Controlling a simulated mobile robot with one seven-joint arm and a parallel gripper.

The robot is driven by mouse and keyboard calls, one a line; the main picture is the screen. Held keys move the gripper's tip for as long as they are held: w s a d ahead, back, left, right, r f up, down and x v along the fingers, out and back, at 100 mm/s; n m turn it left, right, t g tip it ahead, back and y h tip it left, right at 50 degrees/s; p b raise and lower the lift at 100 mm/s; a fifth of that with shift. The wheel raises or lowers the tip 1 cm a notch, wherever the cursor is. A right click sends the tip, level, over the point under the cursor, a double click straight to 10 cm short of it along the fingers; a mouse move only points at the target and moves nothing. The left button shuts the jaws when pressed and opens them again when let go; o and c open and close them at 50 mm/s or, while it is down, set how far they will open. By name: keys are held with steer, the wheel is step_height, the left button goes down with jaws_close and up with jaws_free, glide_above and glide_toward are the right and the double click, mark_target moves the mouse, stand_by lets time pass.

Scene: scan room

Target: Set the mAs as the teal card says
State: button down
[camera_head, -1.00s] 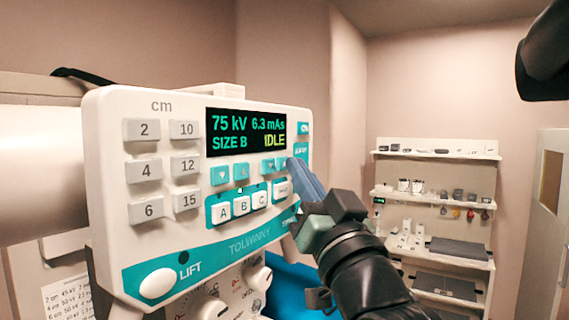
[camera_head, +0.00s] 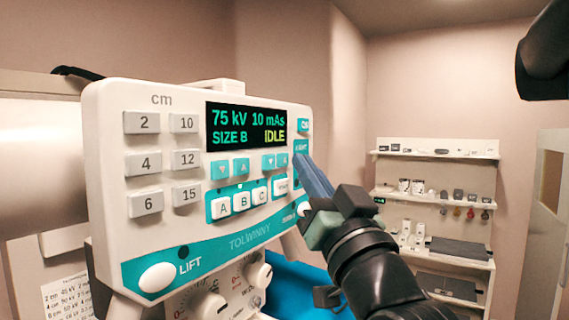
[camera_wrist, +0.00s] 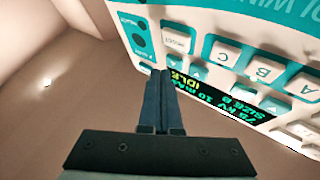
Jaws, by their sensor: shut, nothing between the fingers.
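The white and teal control panel (camera_head: 225,180) fills the left of the head view. Under the mAs reading are a teal down-arrow button (camera_head: 268,162) and an up-arrow button (camera_head: 282,160). My gripper (camera_head: 302,158) is shut and empty, its blue-grey fingertips just right of the up-arrow button. In the wrist view, my gripper (camera_wrist: 157,73) points at the panel near the arrow buttons; touching or apart, I cannot tell. No teal card is recognisable.
A white printed sheet (camera_head: 68,298) with kV rows hangs at lower left, partly cut off. Grey cm buttons (camera_head: 143,163), A/B/C buttons (camera_head: 240,203) and a LIFT button (camera_head: 157,277) surround the display. Shelves (camera_head: 435,195) stand behind at right.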

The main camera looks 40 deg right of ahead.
steer(key=shift+s, duration=0.15)
steer(key=shift+s+d+b, duration=0.3)
steer(key=shift+s+d, duration=0.05)
steer(key=shift+s, duration=0.4)
steer(key=shift+s+d+b, duration=0.3)
steer(key=shift+s, duration=0.5)
steer(key=shift+s+d+b, duration=0.3)
steer(key=shift+s+d, duration=0.05)
steer(key=shift+s, duration=0.4)
